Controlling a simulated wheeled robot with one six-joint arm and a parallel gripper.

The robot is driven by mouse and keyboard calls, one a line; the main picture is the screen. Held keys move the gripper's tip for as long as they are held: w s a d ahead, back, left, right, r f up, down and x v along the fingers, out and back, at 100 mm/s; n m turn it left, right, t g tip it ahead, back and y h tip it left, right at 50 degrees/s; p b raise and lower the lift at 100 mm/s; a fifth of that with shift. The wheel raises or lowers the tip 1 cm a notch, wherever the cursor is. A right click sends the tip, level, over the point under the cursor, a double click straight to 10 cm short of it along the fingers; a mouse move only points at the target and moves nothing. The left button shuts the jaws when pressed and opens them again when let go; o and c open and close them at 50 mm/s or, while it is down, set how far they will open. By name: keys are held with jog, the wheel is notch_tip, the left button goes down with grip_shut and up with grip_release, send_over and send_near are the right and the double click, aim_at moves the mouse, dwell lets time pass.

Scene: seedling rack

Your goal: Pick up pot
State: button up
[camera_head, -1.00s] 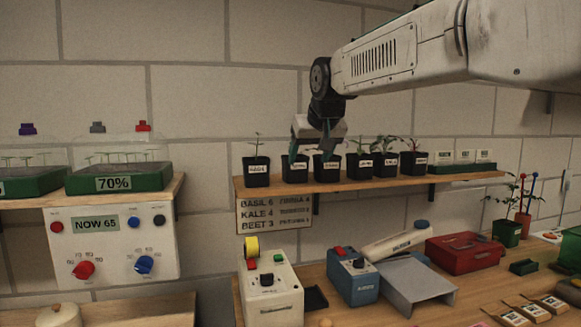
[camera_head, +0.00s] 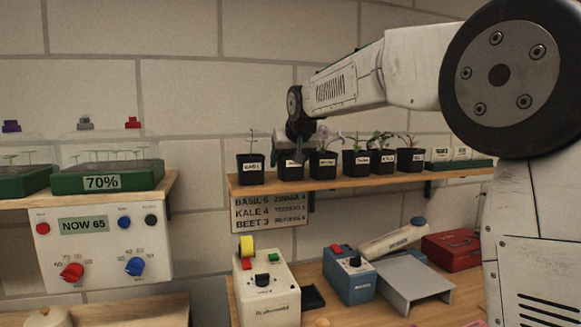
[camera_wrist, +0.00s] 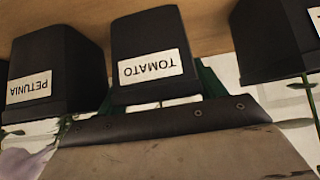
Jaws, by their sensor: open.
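My gripper (camera_head: 290,154) is open at the second pot from the left on the wall shelf. That black pot (camera_head: 291,170) is partly covered by my gripper in the head view. In the wrist view, which is upside down, its white label reads TOMATO, and the tomato pot (camera_wrist: 150,50) sits between the green fingers of my gripper (camera_wrist: 158,88). One finger shows on each side of the pot; I cannot tell whether they touch it. The pot stands upright on the shelf. Its plant is hidden.
The wooden shelf (camera_head: 340,181) holds a basil pot (camera_head: 251,168) on the left and a petunia pot (camera_head: 322,167) with a purple flower on the right, both close beside. More pots stand further right. Below is a bench with a cream device (camera_head: 266,295) and a blue device (camera_head: 348,281).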

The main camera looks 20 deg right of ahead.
jog(key=c, duration=0.8)
jog(key=shift+o, duration=0.2)
jog(key=shift+r, duration=0.1)
